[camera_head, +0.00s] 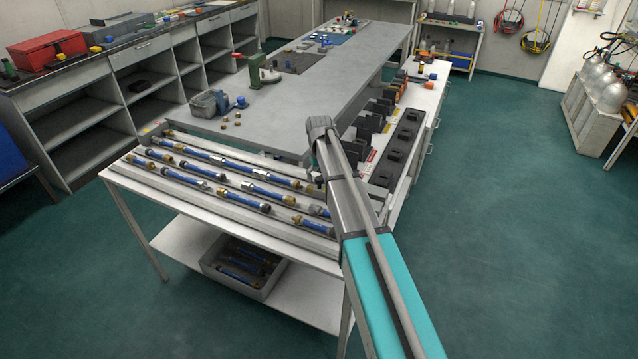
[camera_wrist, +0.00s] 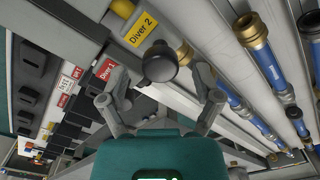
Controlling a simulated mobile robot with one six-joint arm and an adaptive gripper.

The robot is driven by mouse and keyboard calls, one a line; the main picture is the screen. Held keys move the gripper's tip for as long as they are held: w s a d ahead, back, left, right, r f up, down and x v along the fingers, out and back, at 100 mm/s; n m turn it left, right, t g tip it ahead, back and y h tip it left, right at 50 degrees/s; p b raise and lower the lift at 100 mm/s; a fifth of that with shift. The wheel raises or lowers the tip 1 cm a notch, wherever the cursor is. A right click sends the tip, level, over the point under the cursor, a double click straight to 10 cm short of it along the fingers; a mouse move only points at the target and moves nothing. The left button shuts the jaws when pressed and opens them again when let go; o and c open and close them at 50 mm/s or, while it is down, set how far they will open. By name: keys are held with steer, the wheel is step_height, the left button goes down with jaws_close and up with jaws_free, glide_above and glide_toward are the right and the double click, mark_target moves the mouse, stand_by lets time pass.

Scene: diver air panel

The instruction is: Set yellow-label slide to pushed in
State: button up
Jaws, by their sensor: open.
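A yellow label (camera_wrist: 143,27) reading "Diver 2" is on a grey surface at the top of the wrist view. Just below it in that view is a dark round knob (camera_wrist: 160,63), which looks like the handle of the yellow-label slide. How far it stands out I cannot tell. My gripper (camera_wrist: 160,100) is open and empty. Its two fingers are spread to the left and right of the knob in the picture; I see no contact. In the head view my arm hides the gripper and the knob.
Red labels, one reading "Diver 1" (camera_wrist: 106,69), and black blocks (camera_wrist: 72,133) lie to the left in the wrist view. Blue hoses with brass fittings (camera_wrist: 262,60) lie to the right. In the head view, the grey bench top (camera_head: 290,100) is mostly clear.

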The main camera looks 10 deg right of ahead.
steer(key=shift+f+b, duration=0.3)
steer(key=shift+f, duration=0.2)
